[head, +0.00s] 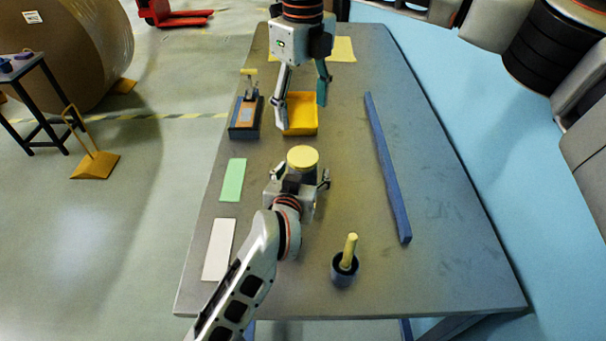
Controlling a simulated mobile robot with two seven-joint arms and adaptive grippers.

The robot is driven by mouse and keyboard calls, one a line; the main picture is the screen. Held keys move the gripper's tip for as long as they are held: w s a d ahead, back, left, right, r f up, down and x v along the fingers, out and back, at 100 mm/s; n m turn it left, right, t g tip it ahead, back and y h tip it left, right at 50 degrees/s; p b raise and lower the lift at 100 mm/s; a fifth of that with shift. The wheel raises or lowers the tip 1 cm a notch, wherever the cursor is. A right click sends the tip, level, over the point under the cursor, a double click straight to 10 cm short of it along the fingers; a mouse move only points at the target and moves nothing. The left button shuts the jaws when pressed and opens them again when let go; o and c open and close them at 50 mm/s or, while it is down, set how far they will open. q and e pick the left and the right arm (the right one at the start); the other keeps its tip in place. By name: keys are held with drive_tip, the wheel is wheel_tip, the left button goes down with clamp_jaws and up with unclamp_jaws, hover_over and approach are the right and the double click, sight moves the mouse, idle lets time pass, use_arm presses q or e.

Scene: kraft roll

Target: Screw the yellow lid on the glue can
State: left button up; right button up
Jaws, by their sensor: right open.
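The round yellow lid (302,155) shows from above near the middle of the table, just beyond my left gripper (298,180). The glue can is not clearly visible; its body is hidden below the lid and by my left gripper. I cannot tell whether the lid sits on the can or is threaded. The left fingers are partly hidden, and I cannot tell whether they touch anything. My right gripper (301,112) hangs farther back over the table, fingers spread and pointing down, with nothing between them, apart from the lid.
A yellow tray (301,128) lies below my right gripper. A dark block-like device (244,122) stands left of it. A green card (232,180) and white card (218,250) lie left. A dark pot (344,274) holds a yellow-handled tool. A long blue bar (387,170) lies right.

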use_arm(q)
drive_tip(key=v, duration=1.2)
drive_tip(key=shift+w, duration=0.1)
